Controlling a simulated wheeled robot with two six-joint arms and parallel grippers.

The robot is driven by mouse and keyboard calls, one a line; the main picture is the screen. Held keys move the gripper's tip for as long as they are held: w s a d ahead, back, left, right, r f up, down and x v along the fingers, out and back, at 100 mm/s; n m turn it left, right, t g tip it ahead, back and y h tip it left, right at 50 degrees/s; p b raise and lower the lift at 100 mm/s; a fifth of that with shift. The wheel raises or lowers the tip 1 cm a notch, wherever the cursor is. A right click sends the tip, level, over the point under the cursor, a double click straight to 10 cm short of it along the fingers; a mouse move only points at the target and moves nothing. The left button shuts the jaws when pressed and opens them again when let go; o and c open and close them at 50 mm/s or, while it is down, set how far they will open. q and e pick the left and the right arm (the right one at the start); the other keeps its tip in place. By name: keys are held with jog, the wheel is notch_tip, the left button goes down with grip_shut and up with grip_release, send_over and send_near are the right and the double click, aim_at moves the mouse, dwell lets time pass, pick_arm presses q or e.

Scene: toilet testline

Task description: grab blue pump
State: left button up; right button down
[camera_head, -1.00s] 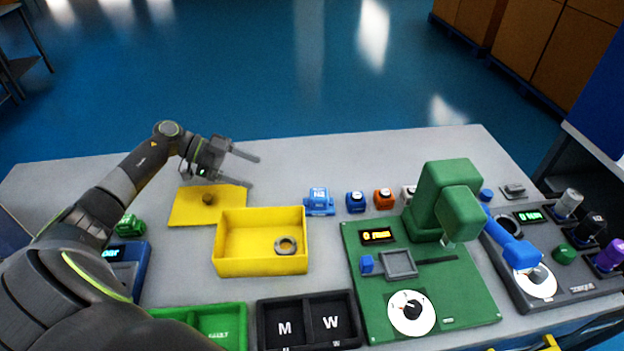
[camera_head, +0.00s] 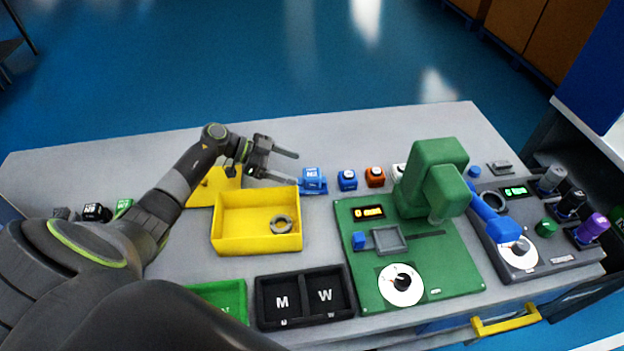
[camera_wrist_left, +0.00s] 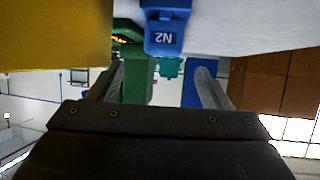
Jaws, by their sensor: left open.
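My left gripper (camera_head: 297,169) is open and empty. Its two fingers point right toward the pump, with the tips just left of it and not around it. In the left wrist view the pump (camera_wrist_left: 166,28) shows at the top middle, beyond the open fingers (camera_wrist_left: 160,82). My right gripper is not in view.
The yellow box (camera_head: 256,246) with a grey ring (camera_head: 281,224) sits in front of the gripper. Right of the pump stand a small blue block (camera_head: 347,181), an orange block (camera_head: 375,177) and the green press (camera_head: 432,180). The table behind is clear.

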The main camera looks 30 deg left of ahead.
aim_at(312, 172)
pick_arm(q)
jog(key=p+x, duration=0.1)
jog(key=x, duration=0.3)
jog(key=shift+w+d+f, duration=0.2)
jog(key=shift+w+d, duration=0.05)
jog(key=shift+w, duration=0.05)
jog(key=c, duration=1.2)
jog(key=shift+c, duration=0.9)
jog(key=shift+a+r, duration=0.1)
jog(key=shift+r, duration=0.05)
